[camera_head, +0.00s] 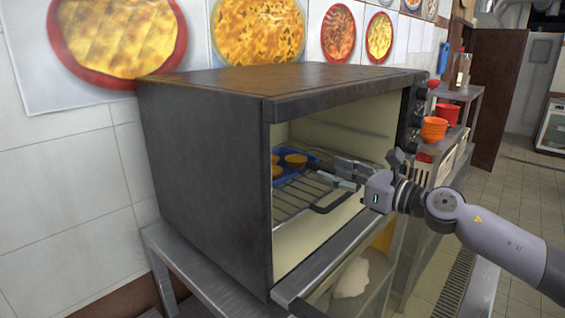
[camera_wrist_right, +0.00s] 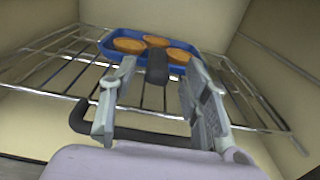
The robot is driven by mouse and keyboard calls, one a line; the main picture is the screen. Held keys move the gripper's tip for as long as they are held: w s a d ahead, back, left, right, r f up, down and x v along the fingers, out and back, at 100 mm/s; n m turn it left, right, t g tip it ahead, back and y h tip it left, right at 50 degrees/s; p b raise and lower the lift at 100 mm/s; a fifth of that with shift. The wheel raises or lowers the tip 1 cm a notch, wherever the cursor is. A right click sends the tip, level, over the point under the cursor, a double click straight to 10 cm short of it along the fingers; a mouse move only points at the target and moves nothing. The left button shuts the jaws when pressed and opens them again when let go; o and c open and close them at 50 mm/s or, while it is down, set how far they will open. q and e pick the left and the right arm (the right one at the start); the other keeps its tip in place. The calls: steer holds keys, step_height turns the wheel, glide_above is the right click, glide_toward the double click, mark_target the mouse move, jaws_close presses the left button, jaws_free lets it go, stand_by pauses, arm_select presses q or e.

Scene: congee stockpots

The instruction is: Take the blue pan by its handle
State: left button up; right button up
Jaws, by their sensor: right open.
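The blue pan (camera_head: 284,180) sits on the wire rack inside the open oven, with several round golden pastries in it. It also shows in the right wrist view (camera_wrist_right: 119,55), at the back of the rack. Its short dark handle (camera_wrist_right: 157,66) points toward my right gripper (camera_head: 334,168). In the wrist view, the open fingers of the right gripper (camera_wrist_right: 161,68) stand on either side of the handle, with visible gaps. In the head view the gripper hides the handle. My left gripper is not in view.
The dark oven (camera_head: 205,170) stands on a metal table (camera_head: 190,270), its door lowered. The wire rack (camera_head: 290,200) carries the pan. A dark bar (camera_wrist_right: 140,136) crosses below my right fingers. Orange and red bowls (camera_head: 434,129) stand on a shelf at right.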

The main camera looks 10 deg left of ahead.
mark_target(317, 163)
steer(key=shift+w+a, duration=0.1)
steer(key=shift+a, duration=0.05)
steer(key=p+x, duration=0.2)
steer(key=x, duration=0.2)
steer(key=shift+w+a, duration=0.1)
steer(key=shift+a, duration=0.3)
steer(key=shift+w+a+f, duration=0.1)
steer(key=shift+a, duration=0.1)
steer(key=shift+d, duration=0.1)
steer(key=shift+d, duration=0.1)
steer(key=shift+c, duration=0.3)
steer(key=shift+c, duration=0.6)
jaws_close()
